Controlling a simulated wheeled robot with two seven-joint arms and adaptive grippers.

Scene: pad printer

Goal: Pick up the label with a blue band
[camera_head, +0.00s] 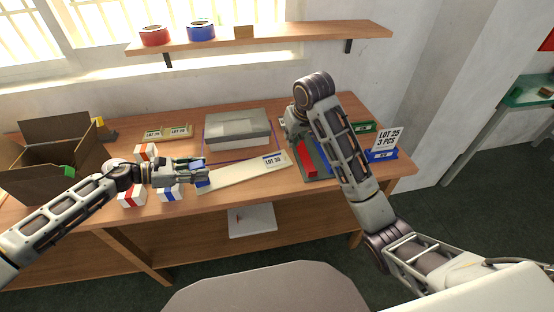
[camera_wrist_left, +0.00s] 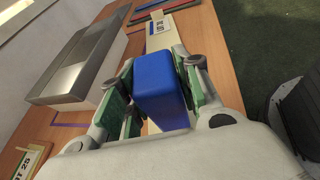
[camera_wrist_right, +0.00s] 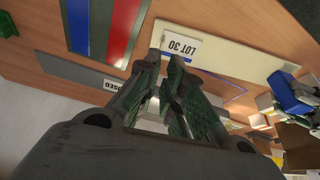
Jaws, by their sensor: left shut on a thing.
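My left gripper (camera_head: 200,176) is shut on a blue block (camera_wrist_left: 162,88), which sits between the green finger pads; it also shows in the head view (camera_head: 202,178). The gripper is near the left end of a cream board (camera_head: 235,177). A white label reading LOT 30 (camera_head: 274,160) lies at the board's right end; it also shows in the right wrist view (camera_wrist_right: 180,47), with a blue edge visible in the left wrist view (camera_wrist_left: 159,25). My right gripper (camera_wrist_right: 165,62) shows a gap between its fingers, near the label.
A grey-lidded box (camera_head: 237,130) stands behind the board. An open carton (camera_head: 50,160) and several white boxes with coloured bands (camera_head: 131,197) are at the left. A red tray strip (camera_head: 306,160) lies beneath my right arm.

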